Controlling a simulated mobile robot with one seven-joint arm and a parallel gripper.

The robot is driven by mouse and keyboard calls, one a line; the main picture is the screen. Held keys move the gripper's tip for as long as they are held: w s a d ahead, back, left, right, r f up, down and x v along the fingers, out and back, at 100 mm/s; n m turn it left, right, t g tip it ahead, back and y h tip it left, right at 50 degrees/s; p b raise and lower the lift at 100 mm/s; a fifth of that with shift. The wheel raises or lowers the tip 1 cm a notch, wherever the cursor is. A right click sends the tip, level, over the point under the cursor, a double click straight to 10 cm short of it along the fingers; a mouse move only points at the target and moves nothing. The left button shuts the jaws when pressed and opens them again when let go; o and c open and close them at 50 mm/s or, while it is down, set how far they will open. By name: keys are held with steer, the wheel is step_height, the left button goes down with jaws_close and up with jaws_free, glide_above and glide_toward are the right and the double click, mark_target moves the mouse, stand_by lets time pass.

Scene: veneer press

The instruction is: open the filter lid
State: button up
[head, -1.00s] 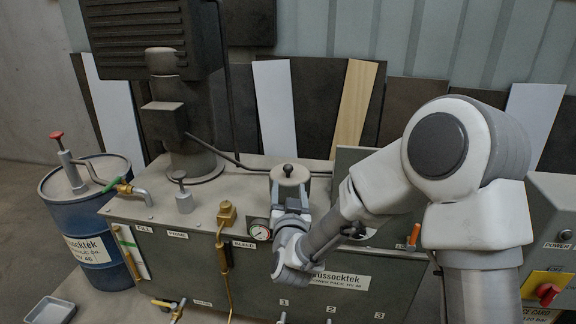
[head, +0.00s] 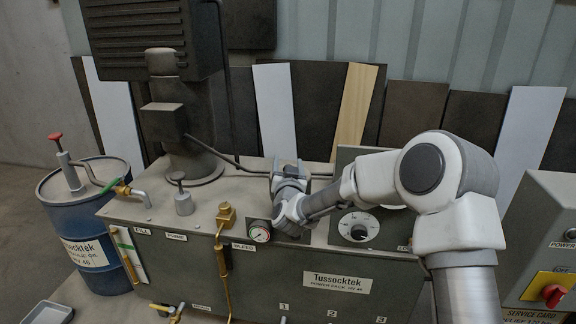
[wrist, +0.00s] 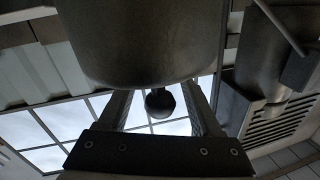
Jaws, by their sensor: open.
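A dark round housing (wrist: 150,40), which I take for the filter with its lid, hangs into the top of the wrist view, which looks upside down. A black ball knob (wrist: 160,102) shows at its end. My gripper (wrist: 160,108) is open, with one finger on each side of the knob and a gap on both sides. In the head view my gripper (head: 288,170) is over the tank top and hides the housing and knob. I cannot tell there whether the lid is shut.
The grey tank (head: 330,255) has a pressure gauge (head: 260,231), brass pipework (head: 226,215) and a small capped filler (head: 183,197) to the left. A dark motor column (head: 180,125) stands behind. A dial panel (head: 358,226) sits right. A blue drum (head: 95,225) stands far left.

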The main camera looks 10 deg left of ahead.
jaws_close()
stand_by(0.3)
stand_by(1.1)
